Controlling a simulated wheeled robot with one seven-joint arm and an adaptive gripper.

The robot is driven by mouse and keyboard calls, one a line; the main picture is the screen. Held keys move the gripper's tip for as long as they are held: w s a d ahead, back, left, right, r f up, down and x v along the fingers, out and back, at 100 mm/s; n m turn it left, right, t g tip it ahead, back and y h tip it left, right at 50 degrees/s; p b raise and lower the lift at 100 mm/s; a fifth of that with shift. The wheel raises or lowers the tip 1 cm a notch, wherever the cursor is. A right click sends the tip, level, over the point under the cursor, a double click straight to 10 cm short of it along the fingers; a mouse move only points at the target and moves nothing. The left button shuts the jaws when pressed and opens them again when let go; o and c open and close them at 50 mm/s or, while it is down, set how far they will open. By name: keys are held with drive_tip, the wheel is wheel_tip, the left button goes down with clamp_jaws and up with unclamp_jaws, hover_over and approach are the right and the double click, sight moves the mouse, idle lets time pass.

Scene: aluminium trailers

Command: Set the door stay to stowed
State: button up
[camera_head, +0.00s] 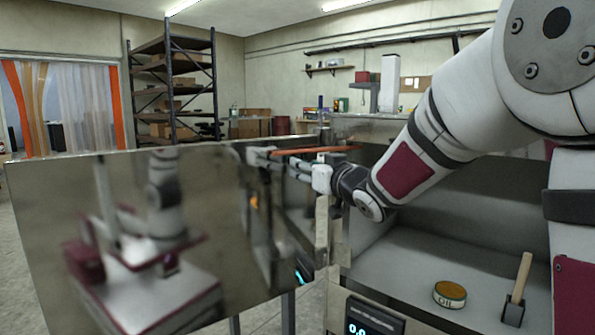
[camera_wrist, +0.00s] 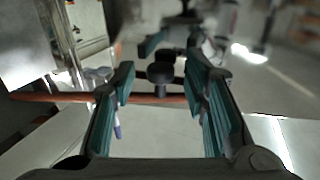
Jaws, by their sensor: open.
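An open, mirror-like metal door panel (camera_head: 120,235) fills the left of the head view and reflects my body. An orange-red rod, apparently the door stay (camera_head: 318,150), runs roughly level near the panel's top right. My gripper (camera_head: 262,157) is beside the rod at the panel's upper edge, partly hidden by its own links. In the wrist view, my gripper (camera_wrist: 160,76) is open, with teal-lined fingers apart. The orange rod (camera_wrist: 50,97) crosses behind the left finger and between the fingers. A dark knob (camera_wrist: 161,74) shows between them; contact cannot be told.
A shelf rack (camera_head: 173,85) stands far behind.

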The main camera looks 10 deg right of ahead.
drive_tip(key=shift+w+a, duration=0.2)
drive_tip(key=shift+w, duration=0.35)
clamp_jaws()
